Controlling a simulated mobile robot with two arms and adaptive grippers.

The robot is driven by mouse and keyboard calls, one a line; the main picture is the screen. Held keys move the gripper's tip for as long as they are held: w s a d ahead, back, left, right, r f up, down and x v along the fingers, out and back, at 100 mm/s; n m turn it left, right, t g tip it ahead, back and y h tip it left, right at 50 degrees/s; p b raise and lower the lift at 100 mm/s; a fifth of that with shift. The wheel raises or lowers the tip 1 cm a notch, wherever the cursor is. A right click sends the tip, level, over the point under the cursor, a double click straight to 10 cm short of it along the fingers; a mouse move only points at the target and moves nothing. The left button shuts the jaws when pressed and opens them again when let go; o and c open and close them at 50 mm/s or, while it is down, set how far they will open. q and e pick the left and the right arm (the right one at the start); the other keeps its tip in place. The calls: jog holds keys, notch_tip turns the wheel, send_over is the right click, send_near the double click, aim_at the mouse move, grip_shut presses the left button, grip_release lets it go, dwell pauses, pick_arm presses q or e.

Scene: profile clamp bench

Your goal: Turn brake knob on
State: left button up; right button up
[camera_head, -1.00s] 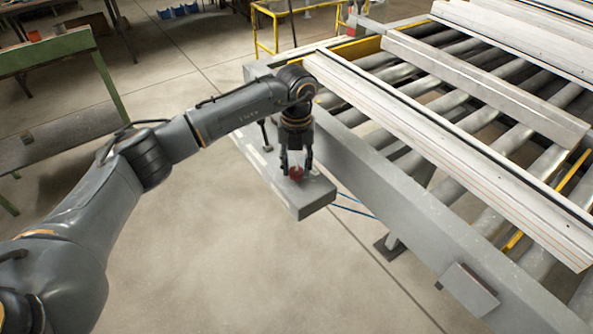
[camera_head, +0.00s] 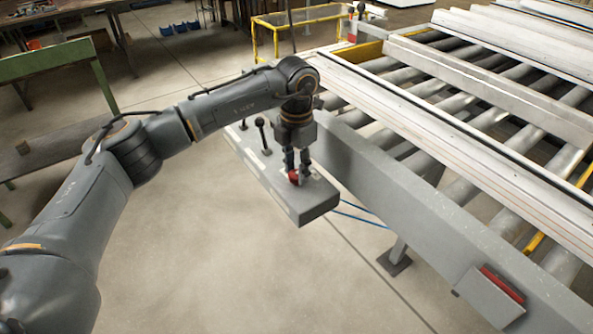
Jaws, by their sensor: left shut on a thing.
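The red brake knob (camera_head: 293,177) sits on top of a grey control box (camera_head: 312,208) fixed to the side of the roller conveyor. My left gripper (camera_head: 297,171) reaches down from above and is shut on the knob. Its fingers partly hide the knob. My right gripper is out of view.
Two black levers stand on the same box, the nearer one (camera_head: 262,133) left of my gripper. Long pale profiles (camera_head: 470,145) lie on the conveyor rollers (camera_head: 481,190). A small grey box with a red strip (camera_head: 502,284) is on the conveyor's side rail. The floor in front is clear.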

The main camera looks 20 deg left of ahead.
aim_at(297, 172)
pick_arm(q)
jog(key=shift+m, duration=0.5)
jog(key=o, duration=1.2)
jog(key=shift+r, duration=0.25)
notch_tip(297, 172, up, 12)
jog(key=shift+f, duration=0.2)
jog(key=shift+f, duration=0.1)
